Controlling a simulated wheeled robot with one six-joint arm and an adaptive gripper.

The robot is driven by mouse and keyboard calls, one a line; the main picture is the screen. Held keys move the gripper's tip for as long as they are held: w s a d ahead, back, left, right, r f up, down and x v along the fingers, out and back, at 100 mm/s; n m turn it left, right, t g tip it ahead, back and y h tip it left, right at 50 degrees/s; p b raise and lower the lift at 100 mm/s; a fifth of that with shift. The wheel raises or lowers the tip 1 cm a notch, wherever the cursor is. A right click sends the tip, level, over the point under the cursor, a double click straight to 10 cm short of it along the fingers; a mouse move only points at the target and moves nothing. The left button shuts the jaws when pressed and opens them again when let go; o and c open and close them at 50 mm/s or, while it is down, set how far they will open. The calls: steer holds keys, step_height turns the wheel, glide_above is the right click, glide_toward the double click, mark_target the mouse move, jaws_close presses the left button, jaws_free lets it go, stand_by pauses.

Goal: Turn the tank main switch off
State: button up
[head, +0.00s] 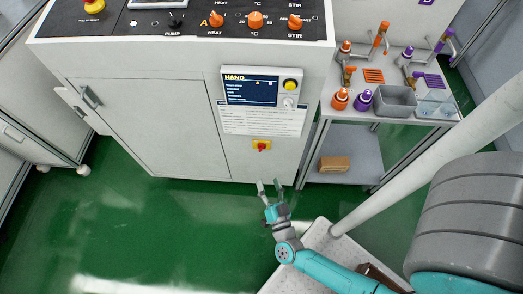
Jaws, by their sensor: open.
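A red rotary switch on a yellow plate (261,145) sits low on the white front of the tank cabinet (150,120), below a printed label sheet. It looks like the main switch; its exact knob angle is too small to tell. My gripper (269,184) is open and empty. In the picture its fingertips point up and lie a little below the switch, apart from it.
Above the switch is a HAND panel (263,88) with a screen. The cabinet top has orange knobs (255,20) and a red button (94,4). At right stands a shelf cart (345,150) with orange and purple bottles. Green floor (130,220) is clear at left.

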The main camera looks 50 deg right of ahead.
mark_target(262, 150)
steer(key=w+d+f+m+g+h, duration=0.3)
steer(key=w+f+m+g+h, duration=0.15)
steer(key=w+f, duration=0.25)
steer(key=shift+g, duration=0.35)
steer(key=shift+x, duration=5.45)
steer(key=shift+f, duration=0.2)
steer(key=c, duration=1.2)
